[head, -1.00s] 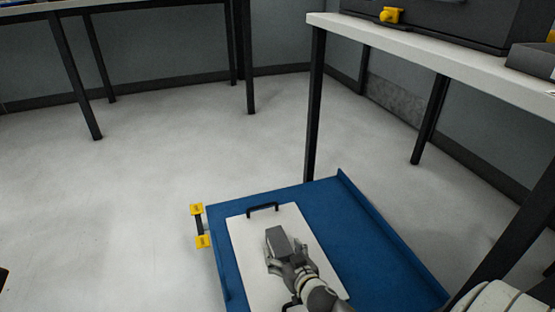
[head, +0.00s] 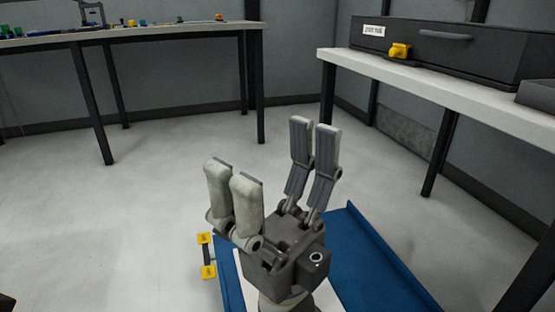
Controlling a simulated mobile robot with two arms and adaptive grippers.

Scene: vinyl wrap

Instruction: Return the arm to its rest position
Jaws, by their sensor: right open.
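My right gripper (head: 268,178) stands in the lower middle of the head view with its fingers pointing up. Its fingers are spread wide apart and nothing is between them. It is raised in front of the blue cart top (head: 375,265) and hides much of it. A small part of a white board (head: 241,285) shows on the cart beside my gripper's wrist. The grey block seen on the board earlier is not visible now; my gripper covers that area. My left gripper is not in view.
A table (head: 160,33) at the back left holds several small items. Yellow brackets (head: 208,271) edge the cart's left side. The floor (head: 130,220) at left is clear.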

